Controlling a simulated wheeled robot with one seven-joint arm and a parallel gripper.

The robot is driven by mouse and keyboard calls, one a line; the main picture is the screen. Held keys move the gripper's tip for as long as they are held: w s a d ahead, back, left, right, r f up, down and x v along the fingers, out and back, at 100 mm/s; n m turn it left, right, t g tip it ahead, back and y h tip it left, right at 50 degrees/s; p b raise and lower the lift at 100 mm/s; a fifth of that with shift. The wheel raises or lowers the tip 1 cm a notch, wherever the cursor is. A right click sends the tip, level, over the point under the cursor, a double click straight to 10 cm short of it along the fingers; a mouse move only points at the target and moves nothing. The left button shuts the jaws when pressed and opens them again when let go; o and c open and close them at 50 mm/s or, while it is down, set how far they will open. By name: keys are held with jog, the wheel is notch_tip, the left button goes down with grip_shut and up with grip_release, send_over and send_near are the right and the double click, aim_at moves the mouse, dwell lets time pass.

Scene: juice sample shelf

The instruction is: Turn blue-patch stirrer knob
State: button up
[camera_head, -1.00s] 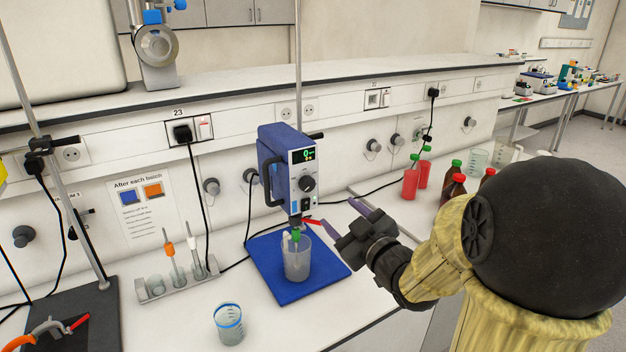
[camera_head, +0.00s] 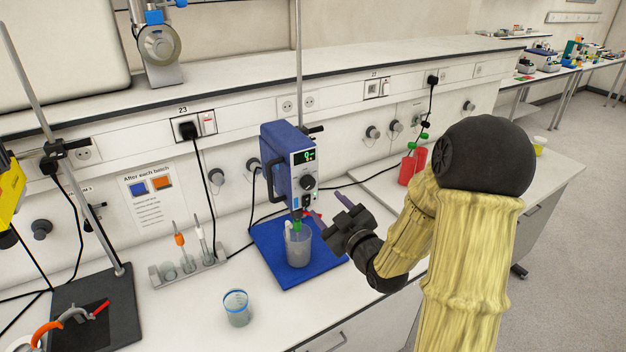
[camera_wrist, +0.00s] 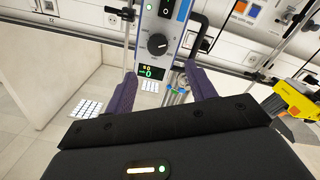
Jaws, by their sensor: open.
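The stirrer (camera_head: 282,165) has a blue body and a pale front panel with a lit green display (camera_head: 303,156). It stands over a blue mat (camera_head: 265,255). Its round black knob (camera_head: 308,182) is below the display. In the wrist view the stirrer appears upside down, with the knob (camera_wrist: 158,44) and its white pointer mark ahead of my fingers. My gripper (camera_head: 328,206) is to the right of the stirrer's lower front, with purple fingers apart. In the wrist view my gripper (camera_wrist: 161,75) is open and empty, apart from the knob.
A beaker (camera_head: 299,247) stands on the mat under the stirrer. A blue-rimmed beaker (camera_head: 236,308) is in front. A rack (camera_head: 188,270) of probes stands left. Red bottles (camera_head: 408,168) stand behind my arm. A vertical rod (camera_head: 299,60) rises behind the stirrer.

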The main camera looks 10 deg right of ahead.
aim_at(310, 185)
jog(key=p+x, duration=0.1)
jog(key=x, duration=0.1)
jog(key=p+x, duration=0.1)
jog(key=x, duration=0.2)
jog(key=p+x, duration=0.1)
jog(key=x, duration=0.2)
jog(key=shift+w+d+p, duration=0.2)
jog(key=shift+w+p, duration=0.1)
jog(key=shift+w+a+f, duration=0.1)
jog(key=shift+w+a, duration=0.05)
jog(key=shift+w, duration=0.35)
jog(key=c, duration=1)
